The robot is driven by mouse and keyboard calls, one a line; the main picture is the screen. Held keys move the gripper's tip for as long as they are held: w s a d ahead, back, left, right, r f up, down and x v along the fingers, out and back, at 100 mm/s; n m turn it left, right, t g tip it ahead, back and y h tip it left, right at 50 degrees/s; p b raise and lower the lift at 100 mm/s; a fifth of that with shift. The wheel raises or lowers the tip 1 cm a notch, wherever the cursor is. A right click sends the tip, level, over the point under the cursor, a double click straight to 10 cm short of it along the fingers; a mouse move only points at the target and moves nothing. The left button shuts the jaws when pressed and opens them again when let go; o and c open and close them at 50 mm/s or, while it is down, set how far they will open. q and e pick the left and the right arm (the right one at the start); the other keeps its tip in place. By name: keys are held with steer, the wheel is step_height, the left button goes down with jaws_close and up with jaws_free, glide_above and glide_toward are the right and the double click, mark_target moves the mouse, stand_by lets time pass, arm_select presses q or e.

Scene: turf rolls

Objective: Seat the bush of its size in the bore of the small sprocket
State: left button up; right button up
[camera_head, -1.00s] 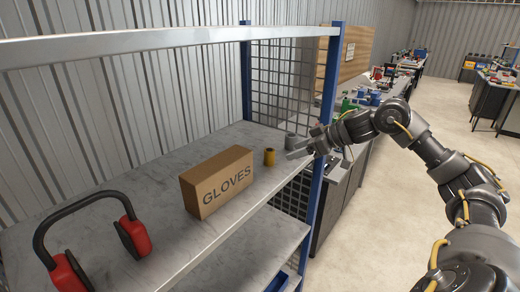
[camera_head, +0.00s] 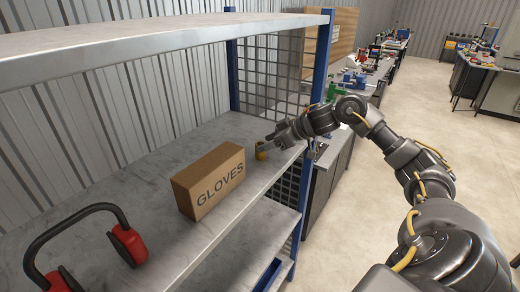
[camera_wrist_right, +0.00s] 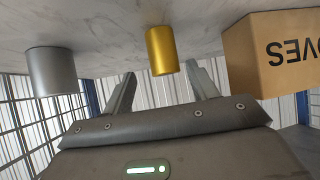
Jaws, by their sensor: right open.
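A brass-yellow bush (camera_head: 260,154) stands upright on the shelf; it also shows in the right wrist view (camera_wrist_right: 160,50), which is upside down. A wider grey bush (camera_wrist_right: 52,72) stands to its left in that view; in the head view my right arm hides it. My right gripper (camera_head: 268,145) is open and empty, low over the shelf by the yellow bush. In the wrist view its fingers (camera_wrist_right: 160,72) point at the yellow bush, which appears between their tips, not clasped. I see no sprocket that I can make out. My left gripper is out of view.
A GLOVES carton (camera_head: 208,180) stands close by the yellow bush on the shelf (camera_head: 160,235). Red ear defenders (camera_head: 128,244) lie at the near left. A blue post (camera_head: 318,90), a wire mesh side and an upper shelf (camera_head: 150,40) bound the space. Benches stand beyond.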

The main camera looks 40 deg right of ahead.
steer(key=shift+w+a+f+p, duration=0.15)
steer(key=shift+w+a+p, duration=0.2)
steer(key=shift+a+p, duration=0.45)
steer(key=p+x, duration=0.2)
steer(key=x, duration=0.1)
steer(key=shift+w+d+f, duration=0.1)
steer(key=shift+w+f, duration=0.2)
steer(key=shift+f, duration=0.1)
steer(key=shift+c, duration=1)
steer(key=c, duration=1)
